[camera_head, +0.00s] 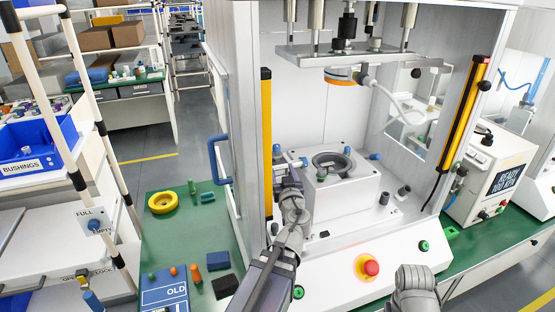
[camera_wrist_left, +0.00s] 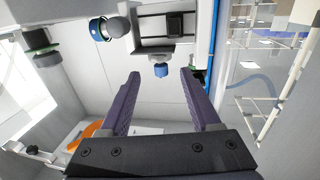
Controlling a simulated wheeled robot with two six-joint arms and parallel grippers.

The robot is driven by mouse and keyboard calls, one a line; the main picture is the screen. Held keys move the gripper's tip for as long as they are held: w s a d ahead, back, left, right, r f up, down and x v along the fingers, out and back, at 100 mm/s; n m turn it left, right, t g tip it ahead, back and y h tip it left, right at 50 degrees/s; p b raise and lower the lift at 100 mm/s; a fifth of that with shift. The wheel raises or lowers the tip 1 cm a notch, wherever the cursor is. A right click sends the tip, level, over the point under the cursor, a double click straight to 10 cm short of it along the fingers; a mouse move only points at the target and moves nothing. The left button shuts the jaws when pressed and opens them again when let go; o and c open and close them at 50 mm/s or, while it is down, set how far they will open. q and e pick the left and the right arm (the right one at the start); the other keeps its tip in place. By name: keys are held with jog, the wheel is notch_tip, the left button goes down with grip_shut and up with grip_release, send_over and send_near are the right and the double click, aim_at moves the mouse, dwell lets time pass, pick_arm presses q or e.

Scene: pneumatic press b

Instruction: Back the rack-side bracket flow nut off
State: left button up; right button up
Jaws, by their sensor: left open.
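A small blue flow nut (camera_head: 277,149) stands at the rack-side of the press, beside the front left column. In the left wrist view a blue nut (camera_wrist_left: 161,70) sticks out from a light bracket (camera_wrist_left: 155,50), and it appears to be the same one. My left gripper (camera_head: 287,178) is just in front of the bracket area, and its fingers hide part of it. In the left wrist view my left gripper's dark fingers (camera_wrist_left: 160,80) are apart, with the nut between their lines and nothing held. Whether the tips reach the nut's depth is unclear.
The fixture block (camera_head: 338,190) stands right of my left gripper, with other blue fittings (camera_head: 375,156) around it. The press head (camera_head: 345,72) hangs above. A red emergency button (camera_head: 370,267) is on the front panel.

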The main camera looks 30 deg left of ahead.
aim_at(278, 158)
pick_arm(q)
jog(key=x, duration=0.8)
jog(key=shift+d, duration=0.1)
grip_shut()
dwell(0.4)
